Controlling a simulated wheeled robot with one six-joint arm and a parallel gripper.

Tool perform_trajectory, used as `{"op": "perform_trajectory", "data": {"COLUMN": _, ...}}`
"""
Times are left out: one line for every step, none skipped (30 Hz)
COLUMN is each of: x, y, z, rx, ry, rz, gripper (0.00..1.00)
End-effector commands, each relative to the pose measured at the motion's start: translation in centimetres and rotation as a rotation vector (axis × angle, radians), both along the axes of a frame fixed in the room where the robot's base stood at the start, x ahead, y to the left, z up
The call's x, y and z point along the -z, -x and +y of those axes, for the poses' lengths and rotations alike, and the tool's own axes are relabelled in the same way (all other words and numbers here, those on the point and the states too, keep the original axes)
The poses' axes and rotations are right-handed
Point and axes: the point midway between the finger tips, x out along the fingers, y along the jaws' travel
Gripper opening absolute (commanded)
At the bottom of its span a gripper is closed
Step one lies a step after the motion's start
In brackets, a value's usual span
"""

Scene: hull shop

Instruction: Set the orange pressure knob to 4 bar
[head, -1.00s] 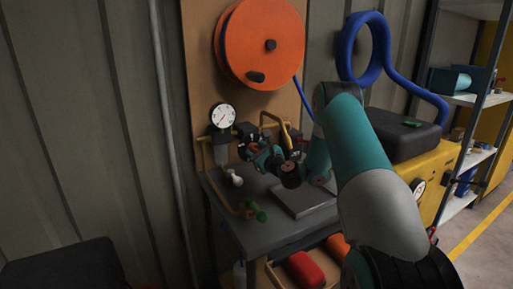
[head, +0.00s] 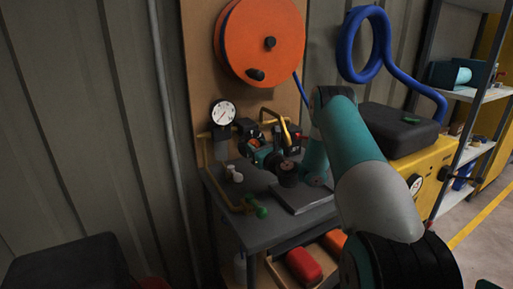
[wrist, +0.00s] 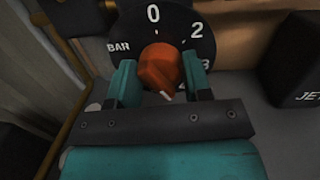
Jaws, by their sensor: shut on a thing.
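The orange pressure knob (wrist: 156,68) sits in the middle of a black round dial (wrist: 124,28) in the wrist view. White marks on the dial read 0 at the top, 2 at upper right, 3 at right and BAR at left. My gripper (wrist: 160,80) has a teal finger on each side of the knob and is shut on it. The knob's white pointer mark is at its lower edge, slightly right of straight down. The lower dial is hidden by my fingers and gripper body. In the head view my gripper (head: 263,154) is at the panel fittings.
A round white gauge (head: 222,112) is left of my gripper; its reading is too small to tell. A grey bench (head: 275,228) lies below. An orange hose reel (head: 260,40) hangs above.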

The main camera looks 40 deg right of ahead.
Motion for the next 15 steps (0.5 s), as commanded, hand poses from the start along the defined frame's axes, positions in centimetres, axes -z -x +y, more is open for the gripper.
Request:
{"op": "perform_trajectory", "data": {"x": 0.02, "y": -0.01, "z": 0.03, "rx": -0.001, "ry": 0.000, "rz": 0.000, "gripper": 0.22}}
{"op": "perform_trajectory", "data": {"x": 0.02, "y": -0.01, "z": 0.03, "rx": -0.001, "ry": 0.000, "rz": 0.000, "gripper": 0.22}}
{"op": "perform_trajectory", "data": {"x": 0.02, "y": -0.01, "z": 0.03, "rx": -0.001, "ry": 0.000, "rz": 0.000, "gripper": 0.22}}
{"op": "perform_trajectory", "data": {"x": 0.01, "y": -0.01, "z": 0.03, "rx": -0.001, "ry": 0.001, "rz": 0.000, "gripper": 0.22}}
{"op": "perform_trajectory", "data": {"x": 0.01, "y": 0.00, "z": 0.02, "rx": -0.001, "ry": 0.001, "rz": 0.000, "gripper": 0.22}}
{"op": "perform_trajectory", "data": {"x": 0.01, "y": -0.01, "z": 0.03, "rx": -0.001, "ry": 0.001, "rz": 0.000, "gripper": 0.50}}
{"op": "perform_trajectory", "data": {"x": 0.01, "y": 0.00, "z": 0.02, "rx": -0.001, "ry": 0.001, "rz": 0.000, "gripper": 0.57}}
{"op": "perform_trajectory", "data": {"x": 0.01, "y": -0.01, "z": 0.02, "rx": -0.001, "ry": 0.001, "rz": 0.000, "gripper": 0.64}}
{"op": "perform_trajectory", "data": {"x": 0.01, "y": 0.00, "z": 0.02, "rx": -0.001, "ry": 0.001, "rz": 0.000, "gripper": 0.71}}
{"op": "perform_trajectory", "data": {"x": 0.01, "y": 0.00, "z": 0.02, "rx": -0.001, "ry": 0.001, "rz": 0.000, "gripper": 0.71}}
{"op": "perform_trajectory", "data": {"x": 0.01, "y": 0.00, "z": 0.02, "rx": -0.001, "ry": 0.001, "rz": 0.000, "gripper": 0.71}}
{"op": "perform_trajectory", "data": {"x": 0.00, "y": 0.00, "z": 0.02, "rx": -0.001, "ry": 0.002, "rz": 0.000, "gripper": 0.71}}
{"op": "perform_trajectory", "data": {"x": 0.00, "y": -0.01, "z": 0.01, "rx": -0.001, "ry": 0.002, "rz": 0.000, "gripper": 0.71}}
{"op": "perform_trajectory", "data": {"x": 0.00, "y": 0.00, "z": 0.01, "rx": -0.001, "ry": 0.002, "rz": 0.000, "gripper": 0.71}}
{"op": "perform_trajectory", "data": {"x": 0.00, "y": -0.01, "z": 0.01, "rx": -0.001, "ry": 0.002, "rz": 0.000, "gripper": 0.71}}
